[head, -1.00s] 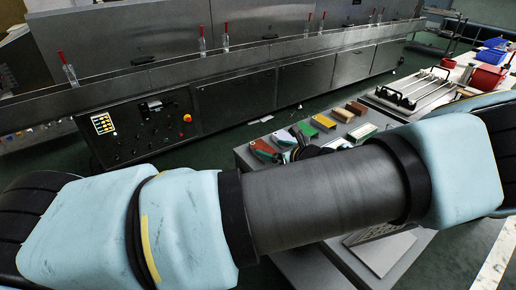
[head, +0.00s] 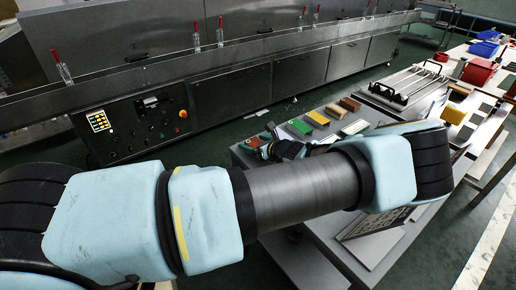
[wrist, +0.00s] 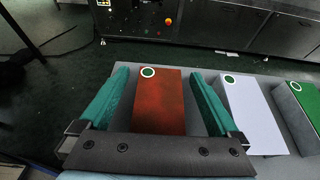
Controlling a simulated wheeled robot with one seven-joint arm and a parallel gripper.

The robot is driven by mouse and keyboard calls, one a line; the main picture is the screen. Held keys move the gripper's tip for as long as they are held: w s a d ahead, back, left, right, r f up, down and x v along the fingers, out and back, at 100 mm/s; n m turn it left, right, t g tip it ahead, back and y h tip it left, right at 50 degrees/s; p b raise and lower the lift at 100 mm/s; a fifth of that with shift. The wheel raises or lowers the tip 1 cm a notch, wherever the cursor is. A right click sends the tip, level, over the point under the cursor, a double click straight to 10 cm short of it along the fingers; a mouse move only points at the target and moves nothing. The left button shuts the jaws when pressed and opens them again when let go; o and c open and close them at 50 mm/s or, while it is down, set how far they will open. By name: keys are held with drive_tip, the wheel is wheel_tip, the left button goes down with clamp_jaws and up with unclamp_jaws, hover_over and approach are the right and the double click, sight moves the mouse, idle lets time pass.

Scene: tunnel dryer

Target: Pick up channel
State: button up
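No part is labelled as the channel, and I cannot tell which one it is. In the wrist view a red-brown block (wrist: 160,100) with a white-ringed green dot lies on the grey table. My gripper (wrist: 158,74) is open, with one green finger on each side of this block and a visible gap on both sides. I cannot tell how far the fingertips are above the table. A white block (wrist: 252,115) and a green block (wrist: 300,108) lie to its right. In the head view my gripper (head: 280,150) is dark and partly hidden behind my arm.
On the table in the head view are also an orange-yellow block (head: 318,118), a brown block (head: 350,104) and a pale block (head: 355,127). A rack with rods and black handles (head: 410,85) stands beyond. The steel dryer (head: 240,90) runs along the back.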

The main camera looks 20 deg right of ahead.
drive_tip(key=c, duration=1.5)
clamp_jaws()
drive_tip(key=shift+r, duration=0.1)
